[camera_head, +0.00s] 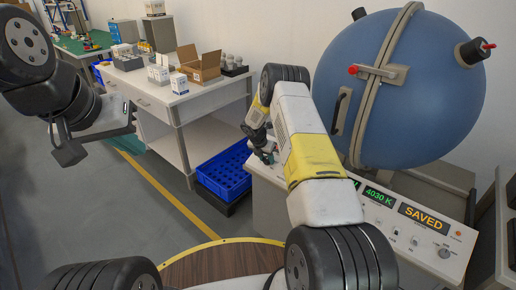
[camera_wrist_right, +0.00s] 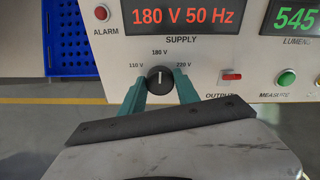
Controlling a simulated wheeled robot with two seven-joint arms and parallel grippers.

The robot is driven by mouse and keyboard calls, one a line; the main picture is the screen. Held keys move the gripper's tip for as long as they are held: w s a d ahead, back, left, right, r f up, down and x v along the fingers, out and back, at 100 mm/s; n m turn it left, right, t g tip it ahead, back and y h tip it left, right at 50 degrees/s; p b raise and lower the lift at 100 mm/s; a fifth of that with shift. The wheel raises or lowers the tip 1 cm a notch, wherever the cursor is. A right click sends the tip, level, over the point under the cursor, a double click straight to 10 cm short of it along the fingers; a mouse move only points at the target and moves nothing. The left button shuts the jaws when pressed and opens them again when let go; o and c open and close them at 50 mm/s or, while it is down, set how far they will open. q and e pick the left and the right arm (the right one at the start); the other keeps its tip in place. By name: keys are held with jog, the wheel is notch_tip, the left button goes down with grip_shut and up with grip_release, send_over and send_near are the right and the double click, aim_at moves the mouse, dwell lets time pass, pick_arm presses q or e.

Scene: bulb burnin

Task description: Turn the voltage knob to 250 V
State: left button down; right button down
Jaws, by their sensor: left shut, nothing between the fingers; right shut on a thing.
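The voltage knob (camera_wrist_right: 160,78) is a round black dial on the white panel, with a white pointer straight up at the 180 V mark. The supply display (camera_wrist_right: 186,16) above reads 180 V 50 Hz. My right gripper (camera_wrist_right: 160,80) has its teal fingers on both sides of the knob, shut on it. In the head view the right gripper (camera_head: 265,155) is at the panel's far end, partly hiding it. My left gripper (camera_head: 131,144) is shut and empty, above the floor at left.
A red alarm light (camera_wrist_right: 101,12), a red output switch (camera_wrist_right: 231,76) and a green measure button (camera_wrist_right: 286,78) sit near the knob. A large blue sphere (camera_head: 400,90) stands behind the panel. A blue crate (camera_head: 222,172) and a white table (camera_head: 150,90) are further left.

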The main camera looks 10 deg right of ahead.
jog(key=m, duration=0.6)
jog(key=shift+a+t, duration=0.1)
jog(key=shift+t, duration=0.2)
jog(key=m, duration=0.5)
jog(key=shift+s+f+m, duration=0.1)
jog(key=shift+m, duration=0.3)
jog(key=m, duration=0.5)
jog(key=shift+a+t+h, duration=0.1)
jog(key=shift+t+h, duration=0.2)
jog(key=m, duration=0.6)
jog(key=shift+m, duration=0.3)
jog(key=c, duration=0.9)
grip_release()
